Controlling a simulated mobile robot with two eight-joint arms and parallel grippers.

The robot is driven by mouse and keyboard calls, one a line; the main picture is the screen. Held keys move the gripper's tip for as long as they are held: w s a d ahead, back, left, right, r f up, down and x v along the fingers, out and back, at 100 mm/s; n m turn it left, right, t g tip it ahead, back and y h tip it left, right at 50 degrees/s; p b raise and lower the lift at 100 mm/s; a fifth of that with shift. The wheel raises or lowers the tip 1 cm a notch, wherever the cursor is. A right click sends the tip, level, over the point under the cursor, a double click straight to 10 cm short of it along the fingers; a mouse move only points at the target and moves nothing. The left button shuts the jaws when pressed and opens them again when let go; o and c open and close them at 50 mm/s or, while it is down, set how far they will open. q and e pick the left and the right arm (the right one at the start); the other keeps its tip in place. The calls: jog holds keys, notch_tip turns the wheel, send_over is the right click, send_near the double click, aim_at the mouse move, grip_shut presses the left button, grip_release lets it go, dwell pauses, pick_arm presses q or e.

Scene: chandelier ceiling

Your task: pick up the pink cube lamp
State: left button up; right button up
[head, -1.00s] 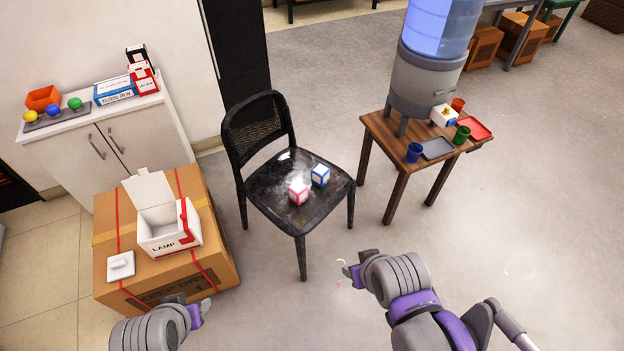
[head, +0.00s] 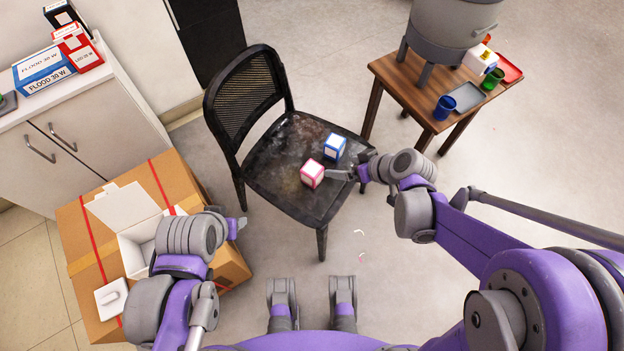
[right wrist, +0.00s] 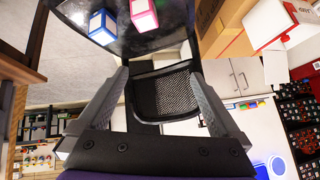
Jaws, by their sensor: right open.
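The pink cube lamp (head: 312,173), white with pink edges, sits on the black chair seat (head: 275,185). It also shows in the right wrist view (right wrist: 144,15), at the top edge and partly cut off. The similar blue cube (head: 334,147) stands just behind and right of it; it is also in the right wrist view (right wrist: 102,27). My right gripper (head: 342,174) is just right of the pink cube, close to it. In the right wrist view its fingers (right wrist: 158,88) are spread with nothing between them. My left gripper (head: 240,226) is over the cardboard box; its jaw gap is unclear.
An open white box (head: 137,247) and a white lid (head: 110,297) sit on a large cardboard box (head: 80,235) at left. A wooden table (head: 401,93) with cups, trays and a dispenser stands behind right. The chair's backrest (head: 243,98) rises behind the seat.

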jog(key=w+a+f+n+y+b, duration=0.25)
jog(key=w+f, duration=0.25)
jog(key=f, duration=0.4)
jog(key=n+t+y+b, duration=0.2)
jog(key=b, duration=0.3)
send_near(316, 171)
jog(key=x, duration=0.4)
jog(key=shift+w+f, duration=0.1)
jog(key=shift+f, duration=0.1)
jog(key=shift+t+y, duration=0.25)
jog(key=shift+t, duration=0.05)
jog(key=x, duration=0.5)
jog(key=shift+w+a+f, duration=0.1)
jog(key=shift+a, duration=0.15)
jog(key=x, duration=0.2)
jog(key=b+x, duration=0.1)
jog(key=x, duration=0.2)
jog(key=shift+f, duration=0.3)
pick_arm(q)
notch_tip(316, 171, down, 12)
jog(key=w, duration=0.1)
jog(key=shift+r, duration=0.2)
pick_arm(e)
jog(key=c, duration=1.4)
